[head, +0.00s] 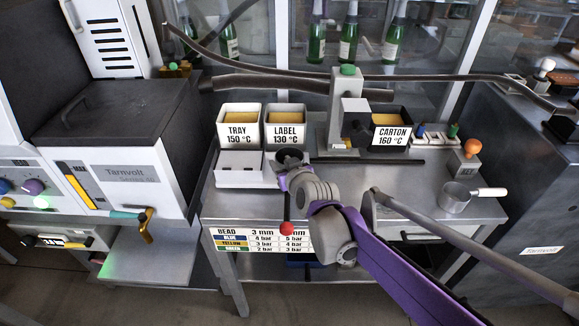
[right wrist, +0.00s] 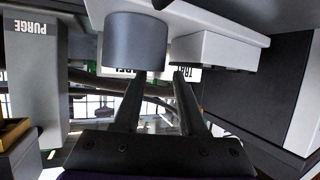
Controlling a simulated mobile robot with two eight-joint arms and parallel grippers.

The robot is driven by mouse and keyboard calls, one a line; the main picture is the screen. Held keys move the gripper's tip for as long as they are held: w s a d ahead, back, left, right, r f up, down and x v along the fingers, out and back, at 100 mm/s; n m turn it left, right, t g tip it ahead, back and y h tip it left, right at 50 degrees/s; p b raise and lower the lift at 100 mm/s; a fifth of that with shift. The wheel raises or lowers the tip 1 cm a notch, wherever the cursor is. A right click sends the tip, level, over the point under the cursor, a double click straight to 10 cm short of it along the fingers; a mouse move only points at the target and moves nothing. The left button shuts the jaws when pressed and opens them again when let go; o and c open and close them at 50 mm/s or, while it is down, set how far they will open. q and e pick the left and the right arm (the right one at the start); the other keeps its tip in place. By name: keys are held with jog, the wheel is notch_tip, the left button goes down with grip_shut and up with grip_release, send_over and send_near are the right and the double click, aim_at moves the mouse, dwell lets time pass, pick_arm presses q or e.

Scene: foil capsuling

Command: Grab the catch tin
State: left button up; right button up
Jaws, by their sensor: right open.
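The catch tin looks to be the grey cylinder (right wrist: 135,42) in the right wrist view, which appears upside down. In the head view a round grey tin with a dark open top (head: 289,158) stands on the steel bench, just right of a white box. My right gripper (right wrist: 158,76) is open and empty. One fingertip overlaps the tin's rim in the picture and the other lies towards the white box; I cannot tell whether they touch. In the head view my purple right wrist covers the tin's near side and the fingers. My left gripper is out of view.
The white box (head: 240,171) is close beside the tin. Behind stand the TRAY pot (head: 239,130), the LABEL pot (head: 285,132) and a grey column (head: 347,100). A red-knobbed lever (head: 287,228) is at the front. A saucepan (head: 455,198) stands at the right.

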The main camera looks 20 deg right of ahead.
jog(key=x, duration=0.2)
jog(key=shift+w+a+f, duration=0.1)
jog(key=shift+w+f, duration=0.1)
jog(key=shift+w, duration=0.15)
grip_shut()
